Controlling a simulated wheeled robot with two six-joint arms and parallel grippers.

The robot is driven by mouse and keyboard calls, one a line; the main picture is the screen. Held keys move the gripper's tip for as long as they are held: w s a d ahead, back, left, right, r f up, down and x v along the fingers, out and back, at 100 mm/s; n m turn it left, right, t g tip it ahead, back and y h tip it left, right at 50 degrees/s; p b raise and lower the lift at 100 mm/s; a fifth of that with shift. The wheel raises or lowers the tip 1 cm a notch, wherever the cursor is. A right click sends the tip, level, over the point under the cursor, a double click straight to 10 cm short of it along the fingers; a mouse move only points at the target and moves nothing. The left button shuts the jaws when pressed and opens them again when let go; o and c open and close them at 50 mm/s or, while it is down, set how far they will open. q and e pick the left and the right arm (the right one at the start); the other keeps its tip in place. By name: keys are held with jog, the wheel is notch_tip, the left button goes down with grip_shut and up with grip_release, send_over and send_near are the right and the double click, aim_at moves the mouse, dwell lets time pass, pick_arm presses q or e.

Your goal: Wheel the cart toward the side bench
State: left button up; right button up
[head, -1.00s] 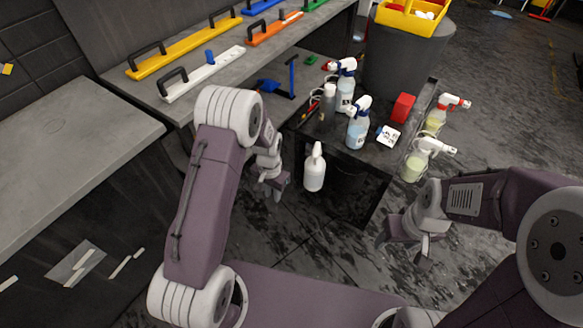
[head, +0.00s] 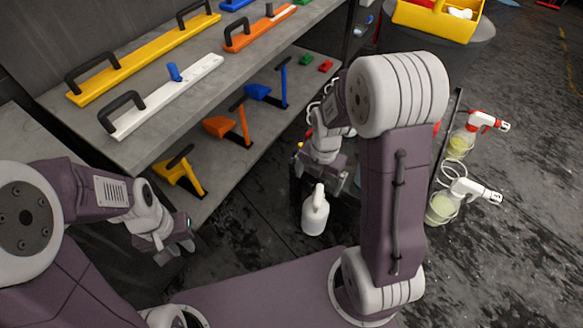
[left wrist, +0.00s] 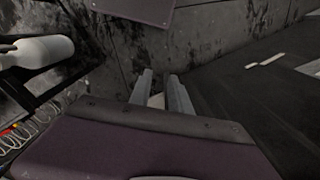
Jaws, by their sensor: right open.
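The dark cart (head: 448,120) stands ahead, right of centre in the head view, mostly hidden behind my raised right arm. A white bottle (head: 315,214) hangs at its near side; a white bottle shows at the left edge of the left wrist view (left wrist: 42,52). Two spray bottles (head: 443,207) (head: 461,143) hang along its right side. My right gripper (head: 334,180) is open at the cart's near edge, just above the white bottle; I cannot tell whether it touches. My left gripper (head: 180,252) is open and empty, low and left of the cart, its fingers apart in the left wrist view (left wrist: 163,92).
A grey worktop (head: 15,135) shows at the far left. Wet floor at right is open.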

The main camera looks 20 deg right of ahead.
aim_at(318, 192)
jog(key=f, duration=0.2)
jog(key=f+b, duration=0.1)
jog(key=f, duration=0.1)
jog(key=shift+w+d, duration=0.15)
jog(key=shift+w, duration=0.05)
jog(key=shift+s+r, duration=0.25)
jog(key=shift+s, duration=0.3)
jog(key=shift+w+f, duration=0.1)
jog(key=shift+w, duration=0.1)
jog(key=shift+f, duration=0.15)
pick_arm(q)
jog(key=f+b, duration=0.1)
jog(key=b, duration=0.1)
jog(key=w+f+t+b, duration=0.1)
jog(key=f+b, duration=0.1)
jog(key=shift+a+f, duration=0.1)
jog(key=shift+f, duration=0.2)
pick_arm(e)
notch_tip(318, 192, down, 9)
jog(key=shift+r, duration=0.15)
